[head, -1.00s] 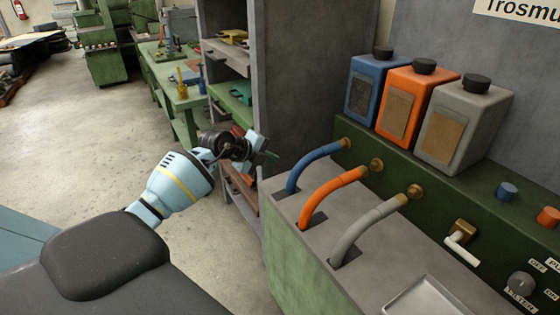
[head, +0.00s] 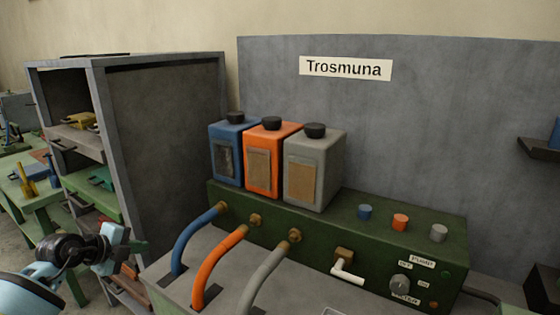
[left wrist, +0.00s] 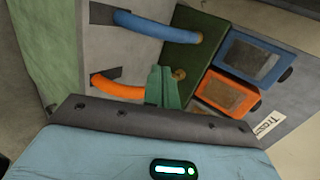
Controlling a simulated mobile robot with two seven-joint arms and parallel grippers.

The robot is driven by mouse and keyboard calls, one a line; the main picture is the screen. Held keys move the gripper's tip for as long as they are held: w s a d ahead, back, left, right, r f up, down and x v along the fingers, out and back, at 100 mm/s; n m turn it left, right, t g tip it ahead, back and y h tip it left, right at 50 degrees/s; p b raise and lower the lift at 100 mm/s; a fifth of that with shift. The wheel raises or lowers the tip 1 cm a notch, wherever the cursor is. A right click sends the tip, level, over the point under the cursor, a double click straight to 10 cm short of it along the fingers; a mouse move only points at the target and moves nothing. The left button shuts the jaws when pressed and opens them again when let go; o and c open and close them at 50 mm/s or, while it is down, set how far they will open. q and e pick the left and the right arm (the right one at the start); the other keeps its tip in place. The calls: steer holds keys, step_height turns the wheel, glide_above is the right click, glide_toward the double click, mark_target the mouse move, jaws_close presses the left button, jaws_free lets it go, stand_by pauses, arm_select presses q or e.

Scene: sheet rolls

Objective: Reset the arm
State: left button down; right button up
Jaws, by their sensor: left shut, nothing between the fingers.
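My left arm comes in at the lower left of the head view. Its gripper (head: 134,246) is shut and empty, in front of the grey shelf cabinet and left of the hoses. In the left wrist view the green fingers (left wrist: 163,88) are together, with the machine's hoses and canisters beyond them. My right gripper is in neither current view.
The machine (head: 330,225) carries a blue canister (head: 226,150), an orange canister (head: 272,158) and a grey canister (head: 313,168). Blue, orange and grey hoses run down its front. The shelf cabinet (head: 165,150) stands left, and a green bench (head: 40,200) lies beyond.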

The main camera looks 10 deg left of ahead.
arm_select(q)
steer(key=s+d+f+n+t+h, duration=0.25)
steer(key=s+d+f, duration=0.25)
steer(key=d, duration=0.4)
steer(key=s+d+f+n+t+h, duration=0.1)
steer(key=s+d+f+h, duration=0.4)
steer(key=d, duration=0.3)
steer(key=s+d+f+n+g+y, duration=0.2)
steer(key=s+f+n, duration=0.6)
steer(key=s, duration=0.6)
steer(key=s+d+f+n+g+y, duration=0.3)
steer(key=s+d+f+n+y, duration=0.2)
steer(key=s+f, duration=0.6)
steer(key=s+n+y, duration=0.2)
steer(key=s+n, duration=0.1)
steer(key=s, duration=0.1)
steer(key=shift+s, duration=0.15)
steer(key=shift+f, duration=0.1)
